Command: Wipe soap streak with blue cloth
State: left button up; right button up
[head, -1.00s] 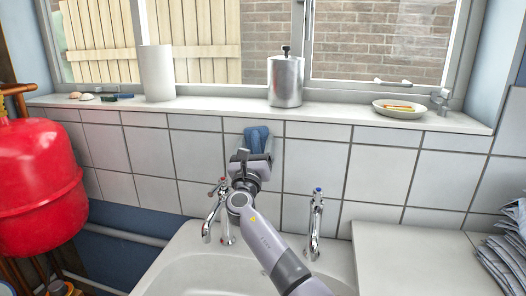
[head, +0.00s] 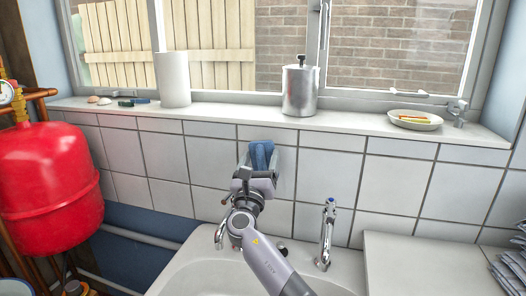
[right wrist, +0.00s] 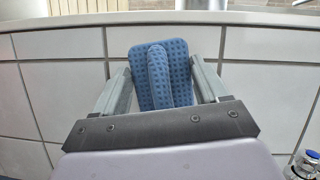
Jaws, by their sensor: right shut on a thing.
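The blue cloth (head: 261,154) is a folded, dotted pad held against or close to the white tiles above the sink. My right gripper (head: 260,168) is shut on it. In the right wrist view the cloth (right wrist: 160,75) stands between the two fingers, with a raised ridge of cloth along its middle. Its upper edge lies just below the sill. I cannot make out a soap streak on the tiles; the cloth and gripper hide part of the wall. My left gripper is not in view.
The window sill (head: 240,116) holds a white roll (head: 173,80), a metal canister (head: 300,90) and a dish (head: 414,120). A tap (head: 326,235) rises beside my right arm over the sink (head: 210,275). A red tank (head: 48,185) stands at left.

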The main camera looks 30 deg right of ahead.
jog(key=shift+s+a, duration=0.55)
jog(key=shift+a, duration=0.05)
jog(key=shift+a+p, duration=0.1)
jog(key=shift+p, duration=0.2)
jog(key=shift+s+a+r+p, duration=0.15)
jog(key=shift+s+a+p, duration=0.25)
jog(key=shift+s+a, duration=0.55)
jog(key=shift+a, duration=0.1)
jog(key=shift+s+f, duration=0.1)
jog(key=shift+f, duration=0.1)
